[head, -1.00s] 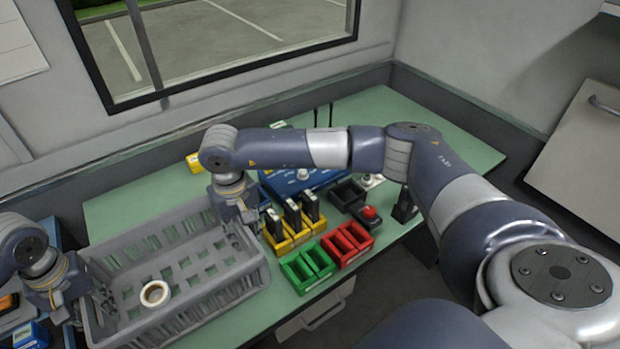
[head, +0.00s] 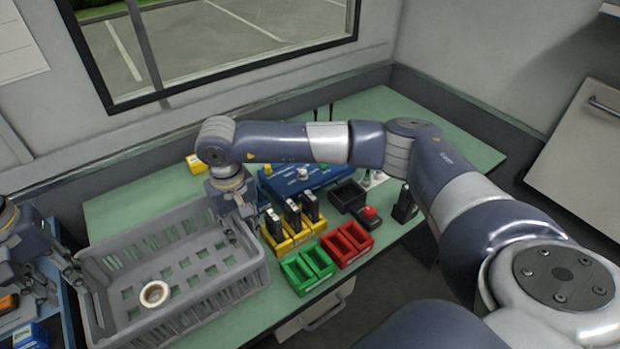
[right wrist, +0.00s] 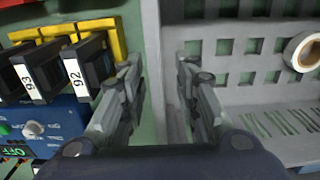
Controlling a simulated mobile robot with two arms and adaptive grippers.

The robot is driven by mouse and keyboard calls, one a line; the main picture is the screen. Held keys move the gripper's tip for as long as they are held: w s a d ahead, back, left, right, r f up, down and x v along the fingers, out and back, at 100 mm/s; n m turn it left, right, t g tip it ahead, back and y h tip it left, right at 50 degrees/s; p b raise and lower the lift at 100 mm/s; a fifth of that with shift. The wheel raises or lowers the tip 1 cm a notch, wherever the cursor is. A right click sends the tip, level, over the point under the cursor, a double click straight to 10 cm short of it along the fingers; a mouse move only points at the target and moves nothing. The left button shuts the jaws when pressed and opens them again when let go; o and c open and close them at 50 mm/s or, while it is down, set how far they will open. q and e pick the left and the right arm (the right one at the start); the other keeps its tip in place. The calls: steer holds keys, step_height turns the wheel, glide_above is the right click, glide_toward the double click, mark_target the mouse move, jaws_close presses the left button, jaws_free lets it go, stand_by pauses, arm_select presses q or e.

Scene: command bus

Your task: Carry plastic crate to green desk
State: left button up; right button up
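The grey plastic crate (head: 205,310) rests on the green desk (head: 440,115) at its left end. A roll of tape (head: 154,294) lies inside the crate; it also shows in the right wrist view (right wrist: 303,51). My right gripper (head: 238,228) is at the crate's right end wall. In the right wrist view its fingers (right wrist: 158,85) are spread, one on each side of the crate wall (right wrist: 153,40). My left gripper (head: 58,285) is just left of the crate, apart from its left end, with its fingers spread and nothing between them.
Right of the crate stand yellow holders with black devices (head: 292,222), green bins (head: 307,272), red bins (head: 346,245) and a blue case (head: 305,178). A blue-edged surface with small items lies at the far left. The desk's back right is clear.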

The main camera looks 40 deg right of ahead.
step_height(320, 180, up, 10)
steer(key=shift+r, duration=0.2)
stand_by(0.6)
